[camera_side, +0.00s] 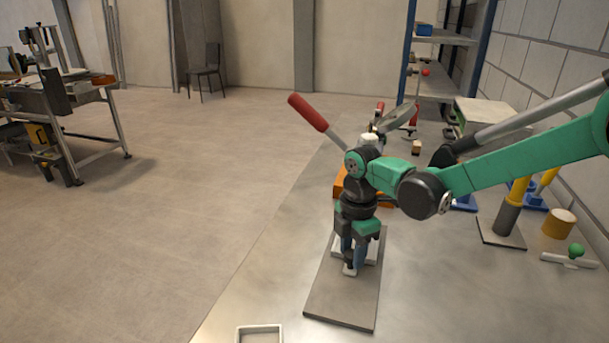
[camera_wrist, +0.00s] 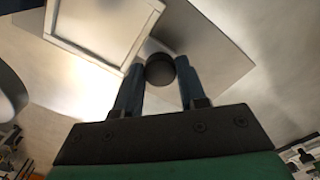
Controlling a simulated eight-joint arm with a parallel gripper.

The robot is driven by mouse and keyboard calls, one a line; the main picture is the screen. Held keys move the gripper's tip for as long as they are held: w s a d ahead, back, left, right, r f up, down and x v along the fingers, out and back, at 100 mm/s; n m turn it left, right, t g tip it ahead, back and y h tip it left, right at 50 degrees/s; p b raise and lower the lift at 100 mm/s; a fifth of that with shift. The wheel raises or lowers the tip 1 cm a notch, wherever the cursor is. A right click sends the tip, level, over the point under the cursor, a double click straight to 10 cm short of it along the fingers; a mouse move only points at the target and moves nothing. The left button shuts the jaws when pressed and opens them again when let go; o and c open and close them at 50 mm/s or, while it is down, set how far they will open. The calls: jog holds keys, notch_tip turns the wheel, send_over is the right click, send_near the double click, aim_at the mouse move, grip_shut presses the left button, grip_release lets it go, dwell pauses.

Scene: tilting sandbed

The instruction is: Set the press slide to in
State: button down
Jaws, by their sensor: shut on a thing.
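My gripper (camera_side: 352,262) points down over a flat grey base plate (camera_side: 340,302) on the bench in the side view. A pale piece (camera_side: 371,252) shows on this plate behind the fingers. In the wrist view my gripper (camera_wrist: 160,78) is shut on a dark round knob (camera_wrist: 160,69), with one finger on each side of it. I take the knob to be the press slide's; the slide's body and its position are largely hidden by my gripper in the side view. The plate also shows in the wrist view (camera_wrist: 221,52).
A red-handled lever (camera_side: 308,112) rises just behind my arm. A white-rimmed tray (camera_side: 260,329) lies at the front edge. A yellow-topped post (camera_side: 511,210), a wood-topped yellow cylinder (camera_side: 558,226) and a green-knobbed part (camera_side: 574,252) stand at right.

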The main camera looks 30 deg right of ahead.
jog(key=shift+w+d, duration=0.45)
jog(key=shift+c, duration=2.4)
grip_release()
jog(key=shift+a, duration=0.1)
